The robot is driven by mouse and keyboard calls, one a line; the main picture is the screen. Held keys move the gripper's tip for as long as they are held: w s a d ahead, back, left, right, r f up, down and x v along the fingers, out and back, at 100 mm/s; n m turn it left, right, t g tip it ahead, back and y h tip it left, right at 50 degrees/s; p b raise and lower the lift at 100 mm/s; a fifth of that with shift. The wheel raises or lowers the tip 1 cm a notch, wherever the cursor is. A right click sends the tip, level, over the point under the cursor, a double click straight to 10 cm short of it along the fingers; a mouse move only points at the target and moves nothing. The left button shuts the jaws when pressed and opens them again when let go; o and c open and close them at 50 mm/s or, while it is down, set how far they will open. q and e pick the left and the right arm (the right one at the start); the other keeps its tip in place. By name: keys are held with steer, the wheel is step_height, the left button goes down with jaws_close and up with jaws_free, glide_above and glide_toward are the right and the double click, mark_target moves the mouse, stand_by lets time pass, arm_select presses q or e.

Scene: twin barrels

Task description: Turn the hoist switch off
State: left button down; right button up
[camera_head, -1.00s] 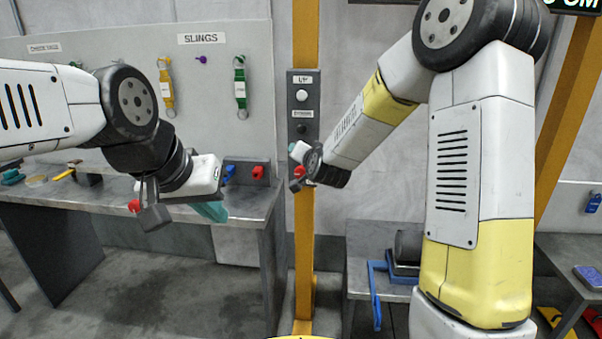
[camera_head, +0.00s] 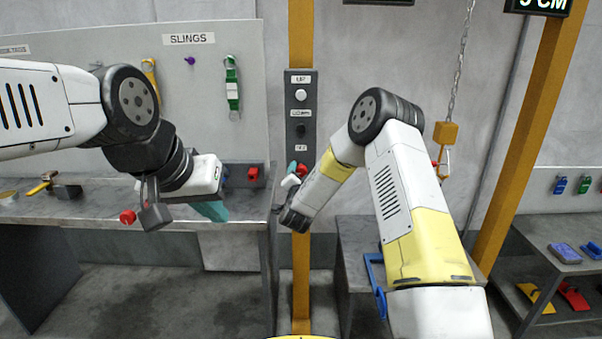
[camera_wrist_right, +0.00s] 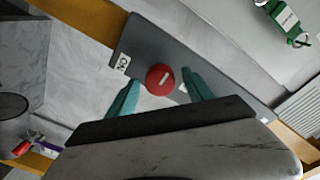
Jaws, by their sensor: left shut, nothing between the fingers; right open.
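The hoist switch is a red round knob (camera_head: 301,169) low on the grey control panel (camera_head: 300,128) on the yellow post. In the right wrist view the knob (camera_wrist_right: 160,79) has a pale bar mark, with an ON label (camera_wrist_right: 123,62) to its left and another label partly hidden at its right. My right gripper (camera_wrist_right: 160,76) is open, its teal fingers appearing on either side of the knob; I cannot tell whether they touch it. In the head view its dark hand is below the knob. My left gripper (camera_head: 214,212) is shut and empty by the workbench.
The workbench (camera_head: 100,205) lies at left under a board of slings. A chain with a yellow hook block (camera_head: 445,134) hangs right of my right arm. A white UP button (camera_head: 300,95) and a black button sit above the switch. A shelf (camera_head: 560,245) stands at far right.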

steer(key=shift+w, duration=0.9)
jaws_close()
